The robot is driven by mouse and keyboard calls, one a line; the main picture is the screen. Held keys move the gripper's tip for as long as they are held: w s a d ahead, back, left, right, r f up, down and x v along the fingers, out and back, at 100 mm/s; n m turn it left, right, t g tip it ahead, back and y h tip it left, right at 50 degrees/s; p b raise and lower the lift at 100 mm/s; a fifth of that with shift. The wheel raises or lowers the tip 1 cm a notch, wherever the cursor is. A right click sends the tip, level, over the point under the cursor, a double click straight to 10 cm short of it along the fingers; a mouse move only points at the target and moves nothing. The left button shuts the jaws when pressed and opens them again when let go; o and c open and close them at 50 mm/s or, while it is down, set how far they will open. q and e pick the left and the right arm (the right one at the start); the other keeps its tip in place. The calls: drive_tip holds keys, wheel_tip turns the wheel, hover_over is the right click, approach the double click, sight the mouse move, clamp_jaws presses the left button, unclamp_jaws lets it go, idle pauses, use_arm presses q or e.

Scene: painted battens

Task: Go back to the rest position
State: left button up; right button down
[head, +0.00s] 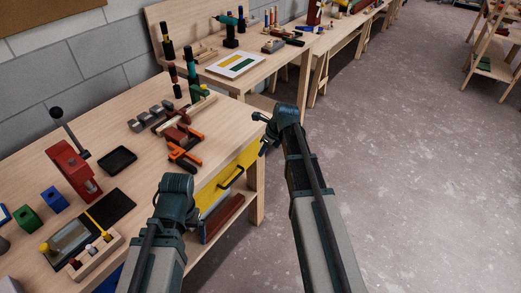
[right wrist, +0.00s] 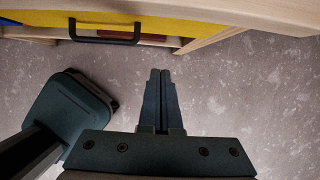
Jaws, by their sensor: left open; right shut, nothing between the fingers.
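My left gripper (head: 172,200) is at the end of the arm in the lower middle of the head view, in front of the workbench edge. Its fingers are mostly hidden by the wrist; it is open. My right gripper (head: 264,128) is further right and further forward, past the bench's right corner and over the floor. In the right wrist view the right gripper's fingers (right wrist: 160,92) lie together with nothing between them, above bare floor. No object is held in view.
The wooden workbench (head: 120,122) carries a red press (head: 73,168), a black tray (head: 118,160), clamps (head: 182,150) and a wooden block rack (head: 95,258). A second bench (head: 270,85) stands behind. The floor (head: 420,170) at right is clear.

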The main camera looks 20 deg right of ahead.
drive_tip(key=shift+s+d+r, duration=0.1)
drive_tip(key=shift+r, duration=0.1)
drive_tip(key=s+a+r+n+g+h+p, duration=0.1)
drive_tip(key=s+a+n+g+h+p, duration=0.1)
drive_tip(key=s+a+n, duration=0.8)
drive_tip(key=s+a+r+n+g+h+p, duration=0.1)
drive_tip(key=s+a+n, duration=0.9)
drive_tip(key=n, duration=1.2)
drive_tip(key=s+p, duration=0.1)
drive_tip(key=s, duration=0.3)
drive_tip(key=shift+s+r+n+g+h, duration=0.2)
drive_tip(key=shift+s+n+g+h, duration=0.1)
drive_tip(key=shift+g+h, duration=0.1)
